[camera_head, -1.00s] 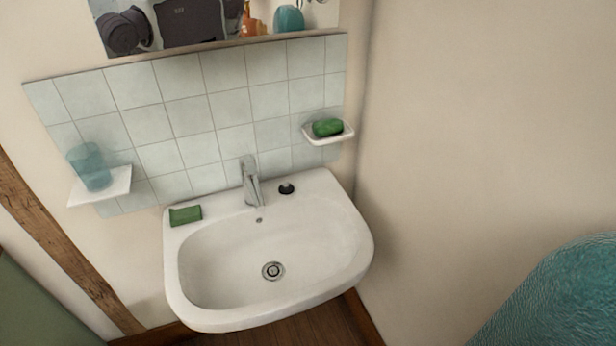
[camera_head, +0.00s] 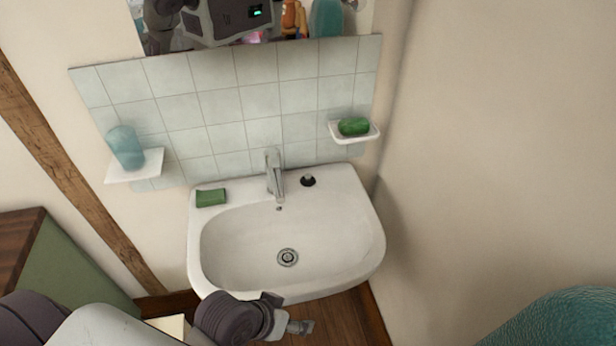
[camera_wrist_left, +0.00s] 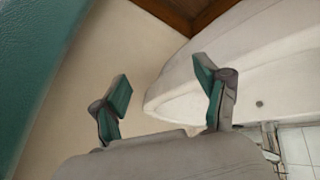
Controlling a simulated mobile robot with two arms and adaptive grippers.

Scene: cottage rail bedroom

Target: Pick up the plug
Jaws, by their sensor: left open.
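The plug (camera_head: 308,181) is a small black stopper on the back ledge of the white sink (camera_head: 376,243), just right of the chrome tap (camera_head: 274,176). My left gripper (camera_head: 304,327) is low in the head view, in front of the sink's front rim, apart from the plug. In the left wrist view its two green-padded fingers (camera_wrist_left: 165,95) are spread with nothing between them, and the sink's side (camera_wrist_left: 175,105) lies beyond. I cannot make out the plug in the wrist view. My right gripper is not in view.
A green sponge (camera_head: 211,198) lies on the ledge left of the tap. A shelf (camera_head: 150,167) with a blue cup (camera_head: 126,147) is at left, and a soap dish (camera_head: 366,137) with green soap (camera_head: 354,126) at right. The basin is empty around its drain (camera_head: 287,257).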

